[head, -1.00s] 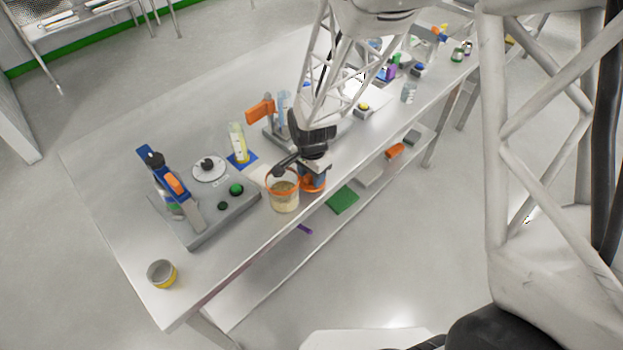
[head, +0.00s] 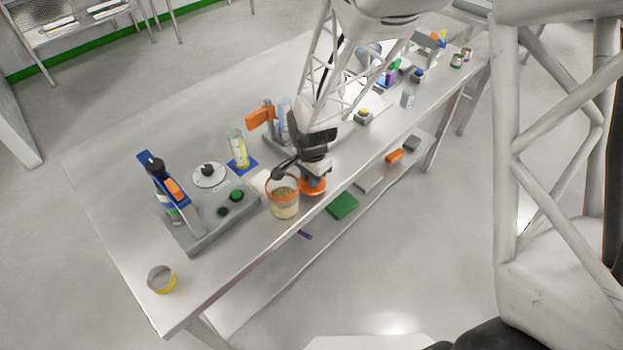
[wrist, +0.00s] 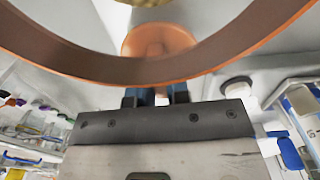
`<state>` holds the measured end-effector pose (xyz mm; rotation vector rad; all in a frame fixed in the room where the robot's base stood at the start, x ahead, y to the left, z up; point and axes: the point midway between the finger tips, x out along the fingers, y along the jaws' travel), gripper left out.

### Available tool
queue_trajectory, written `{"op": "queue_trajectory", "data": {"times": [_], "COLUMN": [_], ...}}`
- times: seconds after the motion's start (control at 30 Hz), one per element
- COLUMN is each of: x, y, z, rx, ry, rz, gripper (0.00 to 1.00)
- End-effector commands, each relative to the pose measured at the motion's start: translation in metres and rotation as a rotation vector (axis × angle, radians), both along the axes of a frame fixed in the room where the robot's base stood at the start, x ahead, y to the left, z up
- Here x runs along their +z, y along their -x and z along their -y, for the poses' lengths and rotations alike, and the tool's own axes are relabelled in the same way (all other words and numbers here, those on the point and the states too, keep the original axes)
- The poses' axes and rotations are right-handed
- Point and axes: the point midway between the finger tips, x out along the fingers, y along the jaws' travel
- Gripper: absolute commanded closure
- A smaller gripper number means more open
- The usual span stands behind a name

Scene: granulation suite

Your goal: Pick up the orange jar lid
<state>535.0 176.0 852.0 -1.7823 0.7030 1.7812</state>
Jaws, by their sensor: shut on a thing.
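The orange jar lid (head: 313,187) is low under my gripper, near the table's front edge. In the wrist view an orange disc (wrist: 170,40), which looks like the lid, lies just beyond the fingertips. My gripper (head: 314,178) points down and is shut on the lid. Its two blue fingertips (wrist: 157,96) show close together in the wrist view. I cannot tell whether the lid touches the table. A clear jar (head: 285,204) with an orange rim and beige contents stands immediately left of the lid. A large orange ring (wrist: 90,66), likely the jar's rim, crosses the wrist view.
A grey station (head: 197,238) with a blue bottle stands to the left. A yellow-grey cup (head: 161,279) is at the near left corner. A cylinder with yellow liquid (head: 238,148) and an orange-armed stand (head: 262,115) are behind. The left rear tabletop is clear.

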Motion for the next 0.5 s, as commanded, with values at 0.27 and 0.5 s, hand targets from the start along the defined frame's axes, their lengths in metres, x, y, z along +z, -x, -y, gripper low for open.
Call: {"op": "queue_trajectory", "data": {"times": [0.27,0.5], "x": [0.025,0.029], "y": [0.008,0.042], "z": [0.003,0.014], "rx": [0.0,0.0], "ry": [0.0,-0.001], "rz": [-0.001,0.001], "gripper": [1.0,1.0]}}
